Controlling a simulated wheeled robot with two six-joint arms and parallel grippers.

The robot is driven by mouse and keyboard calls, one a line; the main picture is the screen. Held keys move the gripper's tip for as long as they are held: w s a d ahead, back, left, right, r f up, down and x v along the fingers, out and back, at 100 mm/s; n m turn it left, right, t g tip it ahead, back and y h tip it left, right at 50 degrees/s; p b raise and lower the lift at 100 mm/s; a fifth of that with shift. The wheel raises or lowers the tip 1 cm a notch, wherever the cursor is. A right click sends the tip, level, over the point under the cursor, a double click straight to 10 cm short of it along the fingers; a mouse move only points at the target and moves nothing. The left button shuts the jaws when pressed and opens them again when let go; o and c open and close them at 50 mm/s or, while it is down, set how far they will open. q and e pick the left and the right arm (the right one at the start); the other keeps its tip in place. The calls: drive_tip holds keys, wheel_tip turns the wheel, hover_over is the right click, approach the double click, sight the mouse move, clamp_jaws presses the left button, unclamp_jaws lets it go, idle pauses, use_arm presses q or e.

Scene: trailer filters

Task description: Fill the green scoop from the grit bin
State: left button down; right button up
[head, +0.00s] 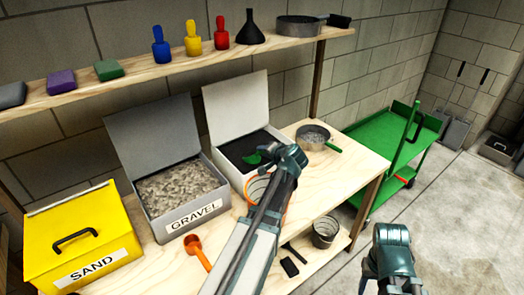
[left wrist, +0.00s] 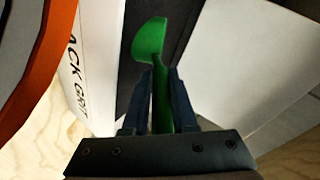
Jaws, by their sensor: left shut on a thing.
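The green scoop (head: 254,159) is at my left gripper (head: 285,160), over the open white grit bin. In the left wrist view the gripper (left wrist: 158,85) is shut on the scoop's handle, and the scoop's head (left wrist: 151,40) points away. The grit bin (head: 234,99) has its lid up and dark grit (head: 238,148) inside; part of its "BLACK GRIT" label shows in the left wrist view (left wrist: 76,80). I cannot tell whether the scoop touches the grit or holds any. My right gripper (head: 392,238) is at lower right, away from the bench; its jaws are unclear.
The open gravel bin (head: 193,215) and closed yellow sand bin (head: 77,235) stand left of the grit bin. An orange scoop (head: 194,245) lies in front. A sieve (head: 312,137) is at right. An orange-rimmed bucket (head: 259,189) is partly behind my arm. A green cart (head: 398,140) stands right.

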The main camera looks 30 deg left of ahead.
use_arm(q)
drive_tip(key=shift+s+d, duration=0.25)
drive_tip(key=shift+d, duration=0.35)
drive_tip(key=shift+s+d+r+p, duration=0.1)
drive_tip(key=shift+d+r+p, duration=0.05)
drive_tip(key=shift+r+p, duration=1.5)
drive_tip(key=shift+d+r+p, duration=0.15)
drive_tip(key=shift+r+p, duration=1.45)
drive_tip(key=shift+r, duration=0.05)
drive_tip(key=shift+s+d+r+p, duration=0.1)
drive_tip(key=shift+d+r+p, duration=0.05)
drive_tip(key=shift+r+p, duration=1.5)
drive_tip(key=shift+f+b, duration=0.1)
drive_tip(key=shift+b, duration=0.25)
drive_tip(key=shift+r+y+b, duration=0.25)
drive_tip(key=shift+y+b, duration=0.55)
drive_tip(key=shift+b, duration=0.1)
drive_tip(key=y+b, duration=0.1)
drive_tip(key=r+m+t+y+b, duration=0.1)
drive_tip(key=b, duration=0.1)
drive_tip(key=shift+r, duration=0.25)
drive_tip(key=shift+r+m+t+y+b, duration=0.35)
drive_tip(key=shift+y+b, duration=0.15)
drive_tip(key=shift+y, duration=0.1)
drive_tip(key=shift+r, duration=0.25)
